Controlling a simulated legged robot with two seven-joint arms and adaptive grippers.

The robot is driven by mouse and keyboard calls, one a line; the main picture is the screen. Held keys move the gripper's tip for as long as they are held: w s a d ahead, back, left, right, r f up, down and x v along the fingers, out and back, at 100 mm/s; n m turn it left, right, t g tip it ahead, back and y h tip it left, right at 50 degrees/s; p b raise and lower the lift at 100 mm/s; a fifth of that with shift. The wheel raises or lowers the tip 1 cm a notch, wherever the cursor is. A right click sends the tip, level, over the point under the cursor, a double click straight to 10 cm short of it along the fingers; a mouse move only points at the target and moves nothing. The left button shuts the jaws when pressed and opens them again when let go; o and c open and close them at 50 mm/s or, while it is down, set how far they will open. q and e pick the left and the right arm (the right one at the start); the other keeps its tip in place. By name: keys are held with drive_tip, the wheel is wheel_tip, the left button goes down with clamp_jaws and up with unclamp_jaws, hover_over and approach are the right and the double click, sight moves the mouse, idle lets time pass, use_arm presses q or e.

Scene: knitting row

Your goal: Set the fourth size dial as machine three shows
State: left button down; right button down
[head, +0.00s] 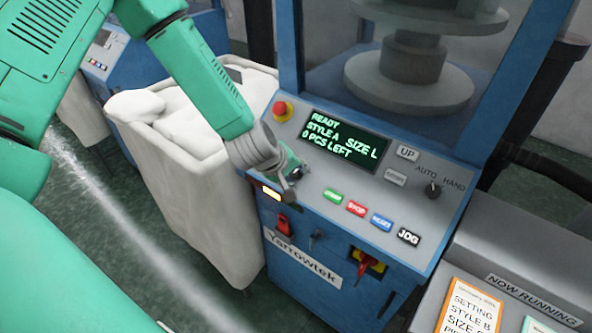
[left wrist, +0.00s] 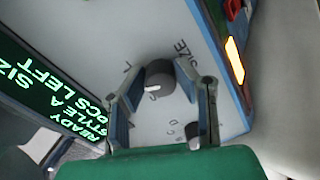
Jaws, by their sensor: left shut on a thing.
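My left gripper (head: 290,190) is at the left end of the control panel (head: 318,195) of a blue machine. In the left wrist view its two fingers (left wrist: 160,92) are closed around a dark round dial (left wrist: 160,74) beside the printed word SIZE. Other letters are partly hidden by the fingers. The machine's display (head: 343,140) reads READY, STYLE A, SIZE L, 0 PCS LEFT. My right gripper is not in view.
The panel also has a red emergency button (head: 282,110), several coloured push buttons and an AUTO/HAND knob (head: 433,189). A white bin (head: 190,215) stands left of the machine. A NOW RUNNING board (head: 527,292) holds an orange-edged setting card (head: 470,308) at lower right.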

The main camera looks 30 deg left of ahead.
use_arm(q)
drive_tip(key=shift+w+a+r+m+p, duration=0.15)
drive_tip(key=shift+m+p, duration=0.1)
drive_tip(key=shift+m, duration=0.8)
drive_tip(key=shift+w+r+m+p, duration=0.1)
drive_tip(key=shift+m+p, duration=0.1)
drive_tip(key=shift+m, duration=0.85)
drive_tip(key=c, duration=1.3)
unclamp_jaws()
drive_tip(key=shift+o, duration=0.2)
drive_tip(key=shift+f, duration=0.15)
drive_tip(key=shift+s, duration=0.1)
drive_tip(key=shift+a, duration=0.1)
drive_tip(key=shift+s+r, duration=0.2)
drive_tip(key=v, duration=1.1)
drive_tip(key=shift+s, duration=0.1)
